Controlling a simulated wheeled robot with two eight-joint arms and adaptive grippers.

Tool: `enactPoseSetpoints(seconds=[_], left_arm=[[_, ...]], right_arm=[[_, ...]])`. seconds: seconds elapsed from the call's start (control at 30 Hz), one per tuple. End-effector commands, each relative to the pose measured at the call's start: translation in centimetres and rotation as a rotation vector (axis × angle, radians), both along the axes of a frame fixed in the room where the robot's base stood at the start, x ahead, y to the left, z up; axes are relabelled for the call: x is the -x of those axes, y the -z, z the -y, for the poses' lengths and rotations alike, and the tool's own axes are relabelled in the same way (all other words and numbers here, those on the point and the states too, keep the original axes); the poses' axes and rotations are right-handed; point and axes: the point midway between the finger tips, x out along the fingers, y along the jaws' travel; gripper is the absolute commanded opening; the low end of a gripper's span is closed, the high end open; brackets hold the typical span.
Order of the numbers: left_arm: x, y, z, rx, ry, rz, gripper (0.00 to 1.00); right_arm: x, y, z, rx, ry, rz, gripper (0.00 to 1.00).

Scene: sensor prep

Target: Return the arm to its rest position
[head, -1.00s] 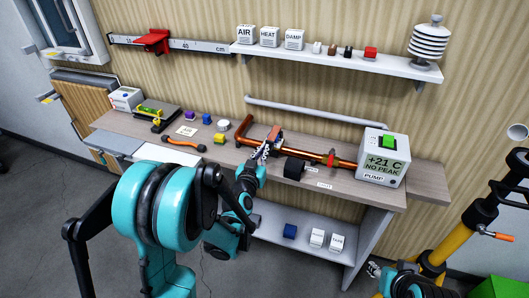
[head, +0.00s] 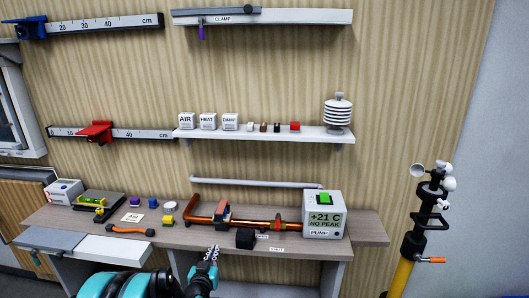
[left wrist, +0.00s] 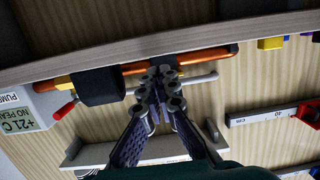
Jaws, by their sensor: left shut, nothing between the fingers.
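My left gripper (head: 211,252) shows at the bottom of the head view, in front of the bench's front edge. Its fingers are together with nothing between them. It also shows in the left wrist view (left wrist: 161,88), fingers pointing to the copper pipe (left wrist: 200,60) behind it. The gripper is apart from both. My left arm (head: 128,285) is low in the picture, partly cut off. My right gripper is not in view.
The bench (head: 362,229) carries a pump box (head: 323,215), a black block (head: 245,239) and several small items. A white-topped ledge (head: 82,245) juts out at the left. A yellow mast with cups (head: 400,275) stands right. A shelf (head: 265,134) hangs above.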

Motion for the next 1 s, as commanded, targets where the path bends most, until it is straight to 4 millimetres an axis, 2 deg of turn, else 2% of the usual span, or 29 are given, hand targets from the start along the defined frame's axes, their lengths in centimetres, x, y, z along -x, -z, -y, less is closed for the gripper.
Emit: enactPoseSetpoints(seconds=[0.1, 0.27, 0.43, 0.6, 0.8, 0.9, 1.0], left_arm=[[2.0, -2.6, 1.4, 0.002, 0.037, -0.082, 0.0], [6.0, -5.1, 3.0, 0.002, 0.075, -0.215, 0.0], [11.8, -6.6, 4.0, -0.002, 0.092, -0.358, 0.0], [18.7, -6.9, 4.4, -0.008, 0.086, -0.505, 0.0], [26.9, -5.9, 3.9, -0.021, 0.052, -0.665, 0.0], [30.0, -5.3, 3.5, -0.027, 0.032, -0.721, 0.0], [32.0, -4.8, 3.2, -0.03, 0.018, -0.759, 0.0]], right_arm=[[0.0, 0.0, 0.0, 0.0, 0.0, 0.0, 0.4], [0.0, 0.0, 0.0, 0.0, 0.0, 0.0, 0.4], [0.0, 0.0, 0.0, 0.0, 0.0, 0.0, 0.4], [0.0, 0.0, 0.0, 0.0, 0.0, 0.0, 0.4], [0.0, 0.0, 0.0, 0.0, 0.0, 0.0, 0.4], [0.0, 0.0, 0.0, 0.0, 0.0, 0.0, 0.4], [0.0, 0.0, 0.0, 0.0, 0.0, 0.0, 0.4]])
